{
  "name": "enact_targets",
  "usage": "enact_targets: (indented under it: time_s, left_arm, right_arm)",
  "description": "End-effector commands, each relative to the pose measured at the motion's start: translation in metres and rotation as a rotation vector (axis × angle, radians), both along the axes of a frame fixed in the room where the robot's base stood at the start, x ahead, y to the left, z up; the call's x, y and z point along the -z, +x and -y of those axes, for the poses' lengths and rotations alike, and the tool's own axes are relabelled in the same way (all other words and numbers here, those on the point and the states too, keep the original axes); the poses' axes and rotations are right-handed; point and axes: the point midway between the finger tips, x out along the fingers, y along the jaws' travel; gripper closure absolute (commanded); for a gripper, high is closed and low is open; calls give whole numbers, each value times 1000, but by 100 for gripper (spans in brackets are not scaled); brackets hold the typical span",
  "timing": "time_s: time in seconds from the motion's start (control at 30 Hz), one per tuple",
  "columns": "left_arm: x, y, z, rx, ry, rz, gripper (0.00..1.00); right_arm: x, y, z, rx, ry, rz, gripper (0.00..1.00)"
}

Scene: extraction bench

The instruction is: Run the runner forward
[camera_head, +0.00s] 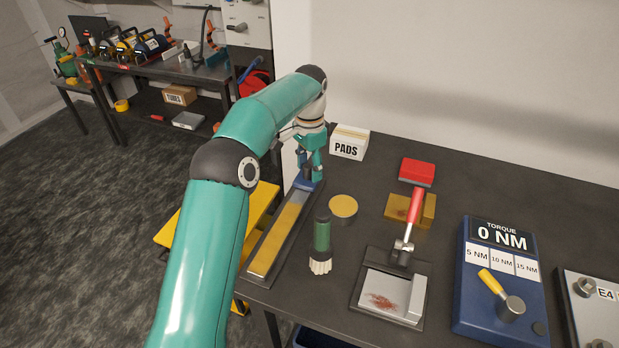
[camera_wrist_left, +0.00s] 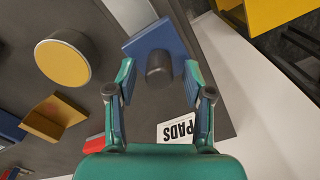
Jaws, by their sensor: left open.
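The runner (camera_head: 303,184) is a blue block at the far end of a long dark rail with a yellow strip (camera_head: 279,235) at the bench's left edge. In the left wrist view the runner (camera_wrist_left: 137,46) shows as a blue plate with a dark round knob (camera_wrist_left: 158,68). My left gripper (camera_head: 312,176) is over the runner. In the left wrist view its open fingers (camera_wrist_left: 157,75) stand on either side of the knob, with a gap visible on both sides. The fingers partly hide the runner in the head view. My right gripper is not in view.
A green-handled brush (camera_head: 321,240) and a round yellow tin (camera_head: 343,208) stand right of the rail. A PADS box (camera_head: 349,144) is behind. A red-handled tool (camera_head: 411,225), a rusty plate (camera_head: 385,299) and a blue torque unit (camera_head: 490,318) lie farther right.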

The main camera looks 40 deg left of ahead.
Motion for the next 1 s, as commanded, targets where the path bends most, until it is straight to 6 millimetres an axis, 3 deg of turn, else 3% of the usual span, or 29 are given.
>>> enact_targets:
  time_s: [0.4, 0.73, 0.93, 0.97, 1.0]
  left_arm:
    - [6, 0, 0, 1, 0, 0, 48]
    - [6, 1, 1, 2, 1, 0, 100]
    - [6, 1, 1, 2, 1, 1, 100]
    - [4, 0, 17, 8, 0, 0, 100]
    - [6, 2, 11, 4, -1, 1, 100]
  right_arm:
    - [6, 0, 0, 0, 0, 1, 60]
    - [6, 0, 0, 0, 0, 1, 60]
    - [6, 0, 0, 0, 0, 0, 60]
    - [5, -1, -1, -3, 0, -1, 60]
    - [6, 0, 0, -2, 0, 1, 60]
